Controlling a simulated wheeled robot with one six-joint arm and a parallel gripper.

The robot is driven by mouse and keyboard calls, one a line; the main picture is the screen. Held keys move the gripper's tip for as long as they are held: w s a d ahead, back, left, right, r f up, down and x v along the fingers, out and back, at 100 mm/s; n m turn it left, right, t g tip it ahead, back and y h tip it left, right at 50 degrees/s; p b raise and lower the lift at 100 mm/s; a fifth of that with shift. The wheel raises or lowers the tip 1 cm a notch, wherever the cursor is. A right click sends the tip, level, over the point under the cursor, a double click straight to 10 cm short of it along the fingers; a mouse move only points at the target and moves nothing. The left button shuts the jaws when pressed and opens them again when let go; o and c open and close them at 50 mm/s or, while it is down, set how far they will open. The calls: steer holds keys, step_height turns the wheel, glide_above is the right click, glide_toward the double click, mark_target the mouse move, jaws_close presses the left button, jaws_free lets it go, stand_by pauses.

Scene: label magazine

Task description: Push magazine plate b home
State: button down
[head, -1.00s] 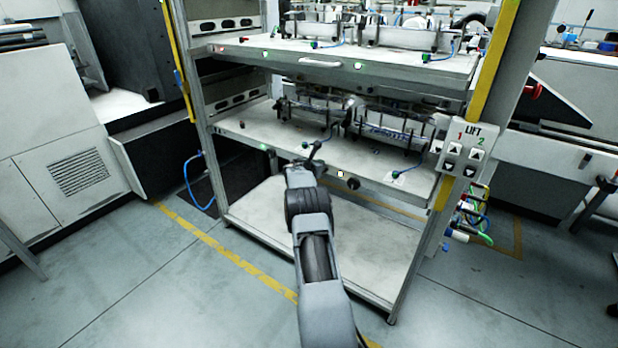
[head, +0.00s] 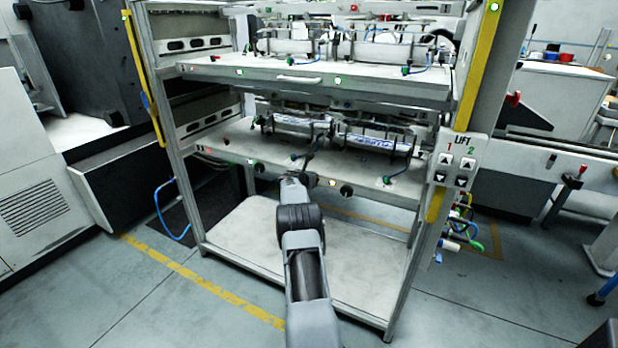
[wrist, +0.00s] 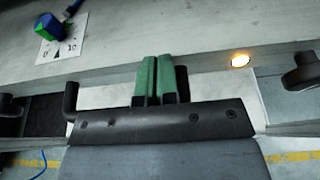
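The rack holds two plates, and I can read no letter b on either. The lower plate (head: 228,147) carries clear-and-metal label holders and has its front edge facing me. My gripper (head: 305,158) is at that front edge in the head view, with the tips small and dark. In the wrist view the green fingers (wrist: 160,78) are side by side with almost no gap, nothing seen between them. They overlap the plate's front face, left of a lit orange lamp (wrist: 240,60). I cannot tell whether they touch it. The upper plate (head: 240,66) has a front handle (head: 298,79).
A lift panel (head: 458,160) with arrow buttons is on the right post, cables below it. A dark knob (head: 345,190) sits on the lower plate's front. A green-blue knob (wrist: 48,27) stands over a printed scale. A bare bottom shelf (head: 250,232) lies below.

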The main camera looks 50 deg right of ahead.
steer(key=shift+d+r, duration=0.1)
steer(key=shift+r, duration=0.3)
steer(key=f+b+v, duration=0.1)
steer(key=b+v, duration=0.3)
steer(key=v, duration=0.6)
steer(key=shift+b, duration=0.35)
steer(key=shift+s, duration=0.1)
